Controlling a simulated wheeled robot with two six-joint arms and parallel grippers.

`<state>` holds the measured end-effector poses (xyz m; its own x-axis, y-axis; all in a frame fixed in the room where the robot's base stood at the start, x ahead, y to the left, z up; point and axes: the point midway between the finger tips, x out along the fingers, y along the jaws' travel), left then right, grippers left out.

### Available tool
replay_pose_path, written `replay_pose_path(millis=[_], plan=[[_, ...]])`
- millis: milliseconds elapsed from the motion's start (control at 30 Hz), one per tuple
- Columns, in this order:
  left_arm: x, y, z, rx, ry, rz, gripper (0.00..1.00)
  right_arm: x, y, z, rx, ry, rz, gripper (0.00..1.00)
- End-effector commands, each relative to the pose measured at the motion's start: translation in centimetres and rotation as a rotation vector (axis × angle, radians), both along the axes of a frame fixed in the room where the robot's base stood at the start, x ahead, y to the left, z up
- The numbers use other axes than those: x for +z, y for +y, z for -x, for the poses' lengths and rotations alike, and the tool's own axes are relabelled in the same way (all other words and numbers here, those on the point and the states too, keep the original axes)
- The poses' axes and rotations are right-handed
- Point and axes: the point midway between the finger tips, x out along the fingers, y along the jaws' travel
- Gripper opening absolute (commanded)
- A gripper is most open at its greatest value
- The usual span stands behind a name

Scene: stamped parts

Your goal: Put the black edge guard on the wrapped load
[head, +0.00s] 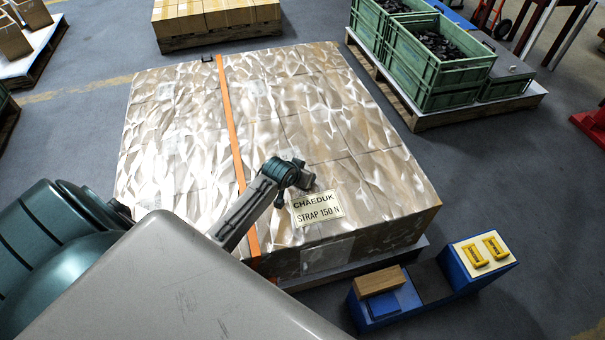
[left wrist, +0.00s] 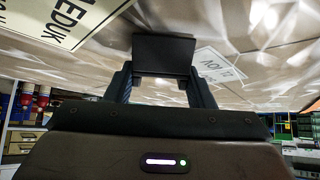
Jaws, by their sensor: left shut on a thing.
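The wrapped load (head: 330,110) is a wide block in shiny, creased film, with an orange strap (head: 231,125) running over its top and down the front. A label reading CHAEDUK STRAP 150 N (head: 318,207) is on its top near the front edge. My left gripper (head: 304,180) is over the top beside this label, to the right of the strap. In the left wrist view my left gripper (left wrist: 164,82) is shut on the black edge guard (left wrist: 165,52), a dark flat plate between the fingers. The guard is hard to make out in the head view. My right gripper is not in view.
A blue stand (head: 400,305) at the front right holds a wooden block (head: 380,280) and yellow parts (head: 486,252). Green crates (head: 440,62) with dark parts stand on a pallet at the back right. A small black piece (head: 207,58) sits at the load's far edge near the strap.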

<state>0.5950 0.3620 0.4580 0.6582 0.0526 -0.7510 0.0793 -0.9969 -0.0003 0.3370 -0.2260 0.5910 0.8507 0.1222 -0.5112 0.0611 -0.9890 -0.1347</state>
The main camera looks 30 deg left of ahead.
Motion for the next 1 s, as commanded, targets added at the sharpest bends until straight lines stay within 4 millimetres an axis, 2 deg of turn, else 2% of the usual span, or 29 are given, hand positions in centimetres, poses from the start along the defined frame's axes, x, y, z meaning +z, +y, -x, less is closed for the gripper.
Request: replay_pose_path(millis=[33,100,133,500,700,1000], plan=[[0.0,0.0,0.0,0.0,0.0,0.0,0.55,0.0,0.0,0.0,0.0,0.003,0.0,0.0],[0.0,0.0,0.0,0.0,0.0,0.0,0.68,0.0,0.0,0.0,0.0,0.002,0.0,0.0],[0.0,0.0,0.0,0.0,0.0,0.0,0.71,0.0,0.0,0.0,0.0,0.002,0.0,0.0],[0.5,0.0,0.3,-0.001,0.001,-0.001,0.71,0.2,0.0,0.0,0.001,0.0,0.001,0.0],[2.9,-0.1,2.2,-0.002,0.0,-0.001,0.71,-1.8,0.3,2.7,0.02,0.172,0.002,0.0],[7.6,-0.5,6.4,-0.002,0.0,-0.001,0.71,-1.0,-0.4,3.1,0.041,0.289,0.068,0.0]])
